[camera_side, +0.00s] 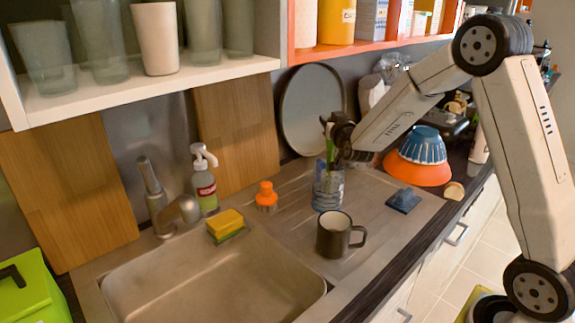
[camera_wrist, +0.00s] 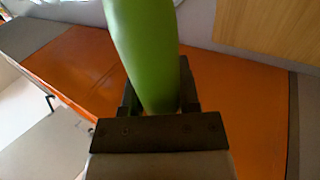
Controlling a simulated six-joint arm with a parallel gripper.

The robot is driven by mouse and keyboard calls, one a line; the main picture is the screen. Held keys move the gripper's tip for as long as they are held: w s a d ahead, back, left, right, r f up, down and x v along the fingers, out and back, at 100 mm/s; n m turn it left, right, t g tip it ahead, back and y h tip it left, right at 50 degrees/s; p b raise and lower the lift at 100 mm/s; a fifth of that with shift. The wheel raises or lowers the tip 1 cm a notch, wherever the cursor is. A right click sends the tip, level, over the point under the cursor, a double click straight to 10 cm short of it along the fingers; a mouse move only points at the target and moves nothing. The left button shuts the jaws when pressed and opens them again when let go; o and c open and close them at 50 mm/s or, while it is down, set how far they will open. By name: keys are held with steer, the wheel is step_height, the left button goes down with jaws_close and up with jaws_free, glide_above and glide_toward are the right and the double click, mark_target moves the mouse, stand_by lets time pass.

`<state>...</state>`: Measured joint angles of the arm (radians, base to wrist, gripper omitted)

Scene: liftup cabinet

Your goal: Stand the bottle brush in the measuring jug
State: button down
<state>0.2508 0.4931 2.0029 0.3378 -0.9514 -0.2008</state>
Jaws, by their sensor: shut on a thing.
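The bottle brush has a green handle, seen large in the wrist view (camera_wrist: 143,45) and thinly in the side view (camera_side: 330,147). My gripper (camera_side: 333,132) is shut on this handle, with a finger on either side of it in the wrist view (camera_wrist: 160,100). The clear, bluish measuring jug (camera_side: 328,190) stands on the drainer right of the sink. The brush is roughly upright over the jug, and its lower part is at the jug's mouth. I cannot tell how far inside it reaches or whether it touches the jug.
A dark mug (camera_side: 338,237) stands in front of the jug. An orange-topped brush (camera_side: 266,196) is left of it. A round tray (camera_side: 312,110) leans behind. Orange and blue bowls (camera_side: 420,160) and a dark blue item (camera_side: 403,200) are to the right. The sink (camera_side: 215,280) is front left.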

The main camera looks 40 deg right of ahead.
steer(key=shift+f, duration=0.35)
steer(key=shift+c, duration=1.6)
jaws_free()
steer(key=shift+s+a+r, duration=0.1)
steer(key=shift+s+r, duration=0.05)
steer(key=shift+r, duration=0.45)
steer(key=v, duration=1.1)
steer(key=shift+s+a, duration=0.15)
steer(key=shift+s, duration=0.15)
steer(key=shift+a+f, duration=0.1)
